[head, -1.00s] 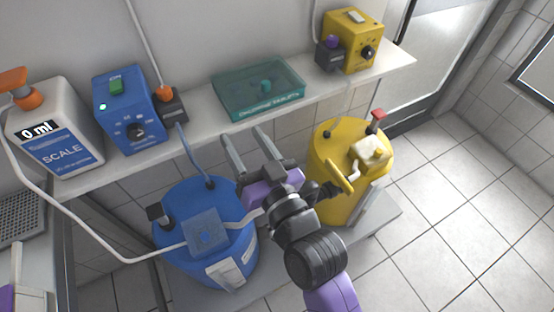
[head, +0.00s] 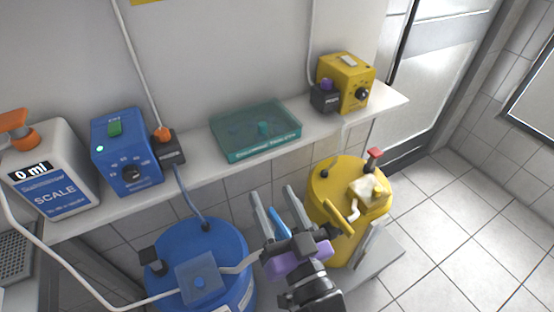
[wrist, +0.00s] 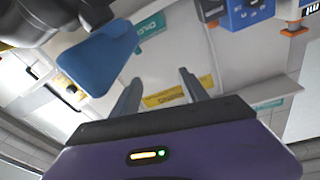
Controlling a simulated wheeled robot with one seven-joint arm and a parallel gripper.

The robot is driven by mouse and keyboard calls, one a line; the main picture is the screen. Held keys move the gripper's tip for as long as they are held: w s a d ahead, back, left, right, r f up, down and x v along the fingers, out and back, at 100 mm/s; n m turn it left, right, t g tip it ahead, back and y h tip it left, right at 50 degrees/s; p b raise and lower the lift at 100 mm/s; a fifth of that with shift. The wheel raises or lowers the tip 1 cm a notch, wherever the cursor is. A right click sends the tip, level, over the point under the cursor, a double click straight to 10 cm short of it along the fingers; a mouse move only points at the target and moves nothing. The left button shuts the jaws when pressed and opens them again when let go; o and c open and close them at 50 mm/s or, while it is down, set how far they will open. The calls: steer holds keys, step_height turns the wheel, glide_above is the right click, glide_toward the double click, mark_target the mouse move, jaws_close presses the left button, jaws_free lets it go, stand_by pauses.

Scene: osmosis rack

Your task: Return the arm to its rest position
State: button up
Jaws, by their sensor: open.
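My gripper (head: 275,206) is in the lower middle of the head view, between the blue barrel (head: 218,240) and the yellow barrel (head: 325,190). Its two grey fingers are apart and point up toward the shelf, with nothing held between them. The fingers (wrist: 158,92) also show open in the wrist view, above the purple gripper body. A blue part (head: 280,224) shows beside the fingers in the head view. A blue flat piece (wrist: 100,58) shows at left in the wrist view; I cannot tell what it belongs to.
The shelf (head: 200,162) holds a white scale bottle (head: 52,175), a blue pump box (head: 125,150), a teal tray (head: 255,133) and a yellow pump box (head: 347,82). A white hose (head: 60,270) runs at lower left. The tiled floor (head: 470,220) at right is clear.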

steer(key=shift+r, duration=0.1)
steer(key=s+d+f+m+g+h, duration=0.1)
steer(key=s+d+f+h, duration=0.2)
steer(key=s+d, duration=0.8)
steer(key=s+d+f+m+g+h, duration=0.1)
steer(key=s+d+f+h, duration=0.2)
steer(key=s+d, duration=0.8)
steer(key=s+h, duration=0.2)
steer(key=s, duration=0.6)
steer(key=shift+f+g, duration=0.4)
steer(key=shift+o, duration=0.2)
steer(key=shift+s, duration=0.1)
